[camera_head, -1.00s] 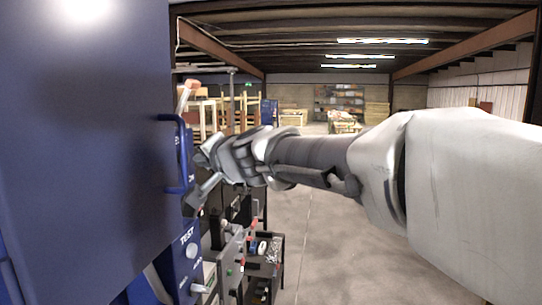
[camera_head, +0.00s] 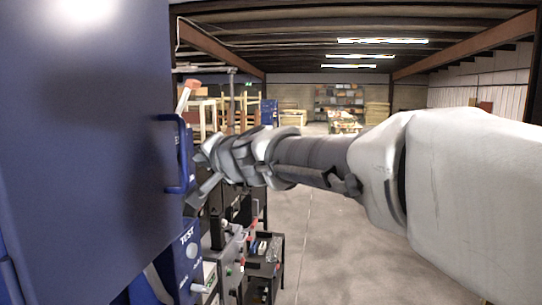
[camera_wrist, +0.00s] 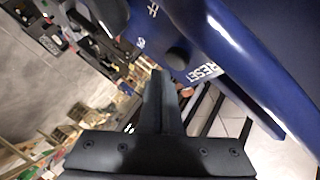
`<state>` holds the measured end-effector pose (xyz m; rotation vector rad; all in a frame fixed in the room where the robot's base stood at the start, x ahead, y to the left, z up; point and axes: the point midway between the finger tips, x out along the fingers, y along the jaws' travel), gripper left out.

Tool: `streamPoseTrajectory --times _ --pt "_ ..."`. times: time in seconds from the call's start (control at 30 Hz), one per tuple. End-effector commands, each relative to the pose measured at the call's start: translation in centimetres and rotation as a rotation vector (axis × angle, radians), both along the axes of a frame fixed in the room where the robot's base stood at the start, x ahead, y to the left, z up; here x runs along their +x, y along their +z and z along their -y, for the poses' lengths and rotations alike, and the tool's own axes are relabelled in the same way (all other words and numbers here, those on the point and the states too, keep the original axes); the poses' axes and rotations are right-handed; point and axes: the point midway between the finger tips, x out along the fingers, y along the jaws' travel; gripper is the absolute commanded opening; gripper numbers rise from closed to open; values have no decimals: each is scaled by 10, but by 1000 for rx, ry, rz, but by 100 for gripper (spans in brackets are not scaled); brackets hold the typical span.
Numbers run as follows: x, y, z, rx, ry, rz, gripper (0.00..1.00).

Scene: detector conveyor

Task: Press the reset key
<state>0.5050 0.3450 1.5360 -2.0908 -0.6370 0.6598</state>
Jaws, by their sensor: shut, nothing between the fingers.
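The reset key (camera_wrist: 177,58) is a dark round button on a blue panel, beside the white word RESET (camera_wrist: 207,72) in the wrist view. My gripper (camera_wrist: 158,76) is shut and empty, its fingertips just short of the key in that picture. I cannot tell whether they touch it. In the head view my gripper (camera_head: 192,206) reaches the side of the blue cabinet (camera_head: 90,150), below its handle. The reset key cannot be made out there.
A blue handle (camera_head: 171,153) sticks out from the cabinet above my gripper. A blue box marked TEST (camera_head: 187,236) with a pale key is just below. A dark cart (camera_head: 265,265) stands beyond, and the floor to the right is clear.

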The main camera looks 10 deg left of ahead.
Motion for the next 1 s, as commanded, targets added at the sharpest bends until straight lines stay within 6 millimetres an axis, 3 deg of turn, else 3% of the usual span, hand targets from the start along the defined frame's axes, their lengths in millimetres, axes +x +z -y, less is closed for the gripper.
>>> streamPoseTrajectory --times 1.0 --pt "1 0 -9 0 0 0 0"
